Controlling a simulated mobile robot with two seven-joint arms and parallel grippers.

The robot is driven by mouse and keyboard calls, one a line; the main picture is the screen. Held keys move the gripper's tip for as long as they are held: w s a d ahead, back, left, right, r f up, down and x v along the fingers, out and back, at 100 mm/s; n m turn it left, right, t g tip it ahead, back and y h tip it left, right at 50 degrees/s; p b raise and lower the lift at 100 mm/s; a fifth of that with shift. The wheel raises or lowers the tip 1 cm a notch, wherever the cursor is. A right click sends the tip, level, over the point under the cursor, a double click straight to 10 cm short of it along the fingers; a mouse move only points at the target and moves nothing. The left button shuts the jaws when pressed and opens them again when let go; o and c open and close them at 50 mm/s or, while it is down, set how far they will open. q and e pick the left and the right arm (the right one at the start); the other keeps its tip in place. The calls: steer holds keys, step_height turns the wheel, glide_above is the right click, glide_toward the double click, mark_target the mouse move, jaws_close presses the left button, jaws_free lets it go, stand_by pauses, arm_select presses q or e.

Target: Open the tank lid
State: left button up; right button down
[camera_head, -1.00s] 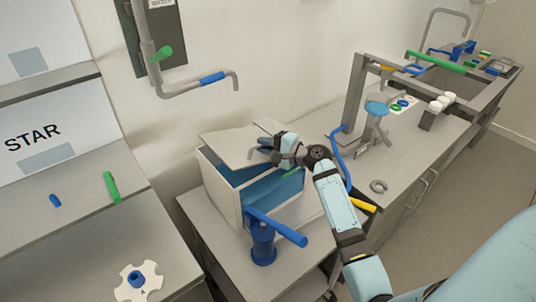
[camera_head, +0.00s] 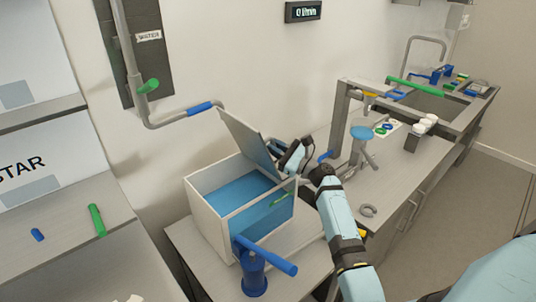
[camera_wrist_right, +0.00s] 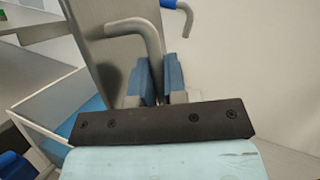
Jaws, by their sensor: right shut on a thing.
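The tank (camera_head: 213,205) is a white box with blue inside, standing on the grey counter. Its grey lid (camera_head: 250,146) is tilted up steeply at the back right, so the tank's top is largely uncovered. My right gripper (camera_head: 280,149) is at the lid's right side, shut on the lid handle. In the right wrist view, the blue finger pads of the right gripper (camera_wrist_right: 163,80) close around the bent grey lid handle (camera_wrist_right: 138,32), with the grey lid (camera_wrist_right: 95,60) behind it. My left gripper is not in view.
A grey pipe with a blue sleeve (camera_head: 200,107) hangs above the tank, close to the raised lid. A blue valve with a lever (camera_head: 255,275) stands in front of the tank. A blue-topped stand (camera_head: 362,133) and a grey ring (camera_head: 368,210) are to the right.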

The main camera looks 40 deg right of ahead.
steer(key=shift+w+d+f+m+t+h, duration=0.1)
steer(key=shift+d+m+t+h, duration=0.6)
steer(key=shift+d+m, duration=0.8)
steer(key=shift+a, duration=0.2)
steer(key=c, duration=1.2)
jaws_free()
steer(key=shift+b+v, duration=1.95)
steer(key=shift+v, duration=5)
